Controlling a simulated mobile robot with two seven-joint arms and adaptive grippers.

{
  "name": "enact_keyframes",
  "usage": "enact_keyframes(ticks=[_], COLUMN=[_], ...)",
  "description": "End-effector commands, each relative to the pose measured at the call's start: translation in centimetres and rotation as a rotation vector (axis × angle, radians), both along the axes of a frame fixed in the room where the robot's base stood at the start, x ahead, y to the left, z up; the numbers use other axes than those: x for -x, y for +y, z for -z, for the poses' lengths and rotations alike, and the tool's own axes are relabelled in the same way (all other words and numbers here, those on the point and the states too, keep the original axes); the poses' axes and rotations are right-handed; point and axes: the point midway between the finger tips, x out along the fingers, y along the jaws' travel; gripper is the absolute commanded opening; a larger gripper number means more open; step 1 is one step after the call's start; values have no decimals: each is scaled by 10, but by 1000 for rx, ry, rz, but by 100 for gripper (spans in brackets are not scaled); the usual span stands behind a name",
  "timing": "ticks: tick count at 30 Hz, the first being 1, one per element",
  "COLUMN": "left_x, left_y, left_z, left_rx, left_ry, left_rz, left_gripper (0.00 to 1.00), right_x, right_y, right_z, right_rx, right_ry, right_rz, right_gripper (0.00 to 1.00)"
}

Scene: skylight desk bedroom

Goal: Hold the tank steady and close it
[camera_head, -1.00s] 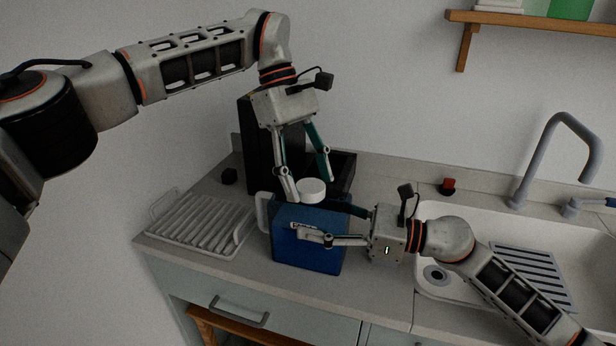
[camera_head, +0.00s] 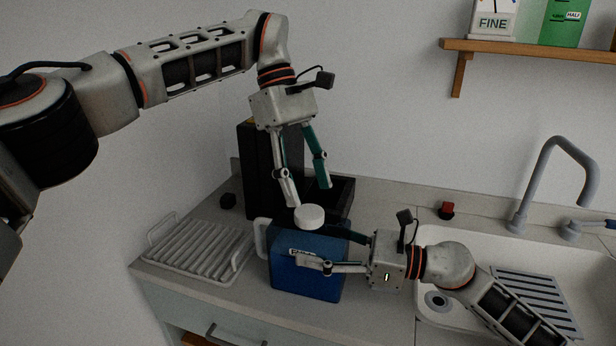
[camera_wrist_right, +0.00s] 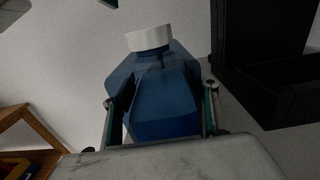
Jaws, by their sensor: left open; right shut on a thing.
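The blue tank (camera_head: 306,280) stands upright on the counter, a pale handle at its left. A round white cap (camera_head: 309,217) sits on top of it. In the right wrist view the cap (camera_wrist_right: 148,38) sits on the tank's neck above the blue body (camera_wrist_right: 160,100); whether it is fully tight I cannot tell. My right gripper (camera_head: 322,248) is shut on the tank, one finger along each side. Its fingers (camera_wrist_right: 160,96) also show in the right wrist view. My left gripper (camera_head: 310,196) is open and points down just above the cap, its left finger very close to the cap's edge.
A drying rack (camera_head: 200,249) lies left of the tank. A dark appliance (camera_head: 258,170) stands behind it. A sink (camera_head: 470,248) with a grey faucet (camera_head: 560,150) is at the right, a small red object (camera_head: 446,208) behind it. The wall shelf (camera_head: 530,52) is high right.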

Motion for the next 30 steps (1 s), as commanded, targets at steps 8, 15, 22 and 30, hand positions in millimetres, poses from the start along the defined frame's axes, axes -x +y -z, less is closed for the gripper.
enact_keyframes(ticks=[8, 15, 22, 30], left_x=[2, 2, 3, 4], left_y=[-1, -1, -1, -2], left_z=[-2, -4, -7, -10], left_rx=[-135, -267, -378, -479], left_ry=[79, 153, 216, 283], left_rz=[-364, -765, -1157, -1624], left_gripper=[51, 51, 51, 51], right_x=[0, 0, 0, 0], right_y=[0, 0, 0, 0], right_z=[0, 0, 0, 0], right_rx=[0, 0, 0, 0], right_ry=[0, 0, 0, 0], right_rz=[1, 1, 1, 1], right_gripper=[0, 0, 0, 0])
